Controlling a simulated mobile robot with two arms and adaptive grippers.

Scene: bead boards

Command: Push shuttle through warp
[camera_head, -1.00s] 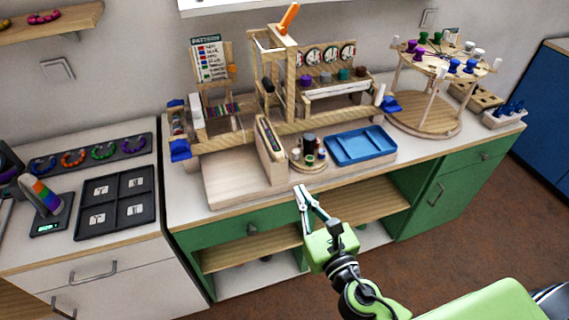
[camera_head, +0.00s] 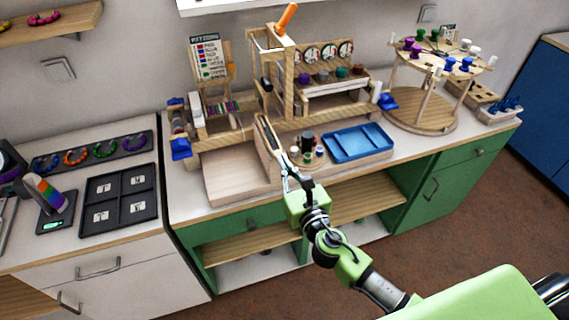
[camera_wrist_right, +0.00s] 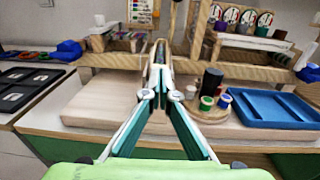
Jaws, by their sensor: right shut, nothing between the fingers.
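The wooden loom (camera_head: 276,78) stands at the back of the bench, with an upright frame and an orange handle on top. A patch of coloured threads (camera_head: 222,108) shows on its left part. A narrow wooden piece with a dark slot, which looks like the shuttle (camera_head: 266,133), stands at the front of the loom by a light wooden block. My right gripper (camera_head: 284,162) is shut and empty, just in front of the narrow piece's lower end. In the wrist view its fingertips (camera_wrist_right: 160,74) overlap that piece; I cannot tell whether they touch. My left gripper is not in view.
A round tray of small spools (camera_head: 309,158) and a blue tray (camera_head: 357,143) lie to the right of the gripper. A pale board (camera_head: 232,182) lies at left front. A round bobbin rack (camera_head: 420,117) stands at the far right.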

